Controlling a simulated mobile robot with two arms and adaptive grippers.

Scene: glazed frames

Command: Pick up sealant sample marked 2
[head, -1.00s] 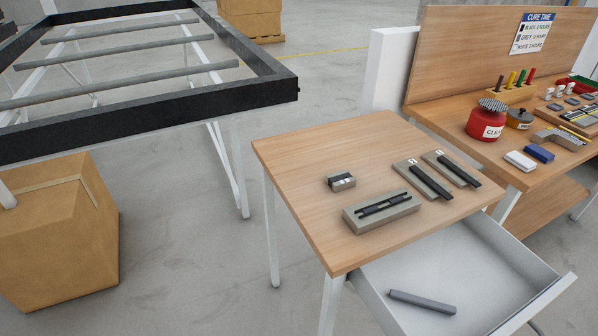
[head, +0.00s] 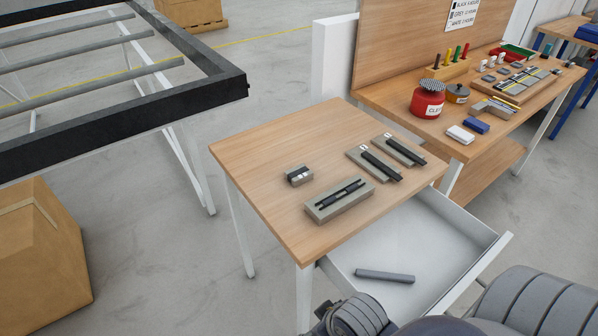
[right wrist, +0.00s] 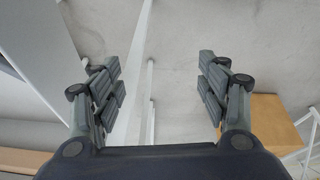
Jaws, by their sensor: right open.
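Two flat grey sample plates, each with a black strip and a small white label, lie side by side at the right of the small wooden table. One is the nearer sample (head: 361,157); the other is the farther sample (head: 388,145). I cannot read the label marks, so I cannot tell which is marked 2. My right gripper (right wrist: 160,85) is open and empty in the right wrist view, with floor and pale rails beyond its fingers. Grey parts of my arm show at the lower right of the head view, away from the samples. My left gripper is not in view.
A grey tray with a black tool (head: 322,214) and a small grey block (head: 299,180) share the table (head: 262,150). An open drawer (head: 440,225) holding a grey bar (head: 385,276) juts out below. A bench with a red pot (head: 427,106) stands behind.

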